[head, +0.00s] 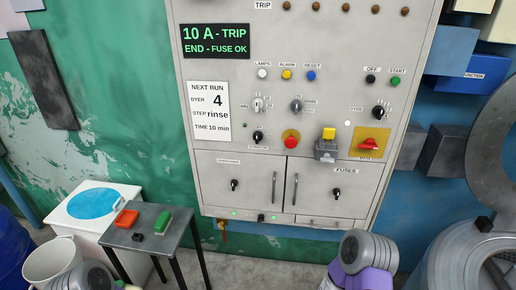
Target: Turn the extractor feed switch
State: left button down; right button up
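The grey control cabinet (320,70) fills the middle of the head view. Most small labels are too blurred to read, so I cannot tell which is the extractor feed switch. Parts of my arms show at the bottom left and bottom right, well below the knobs. Neither gripper's fingers are visible.
The display (215,42) reads 10 A - TRIP, END - FUSE OK. A red button (291,141) and a grey box with a yellow top (327,146) stick out among the knobs. Lower doors have handles (274,188). A small table (150,238) stands at left; a large drum (470,255) at right.

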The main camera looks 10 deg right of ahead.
aim_at(257, 135)
jog(key=u, duration=0.2)
jog(key=i, duration=0.85)
jog(key=z, duration=0.25)
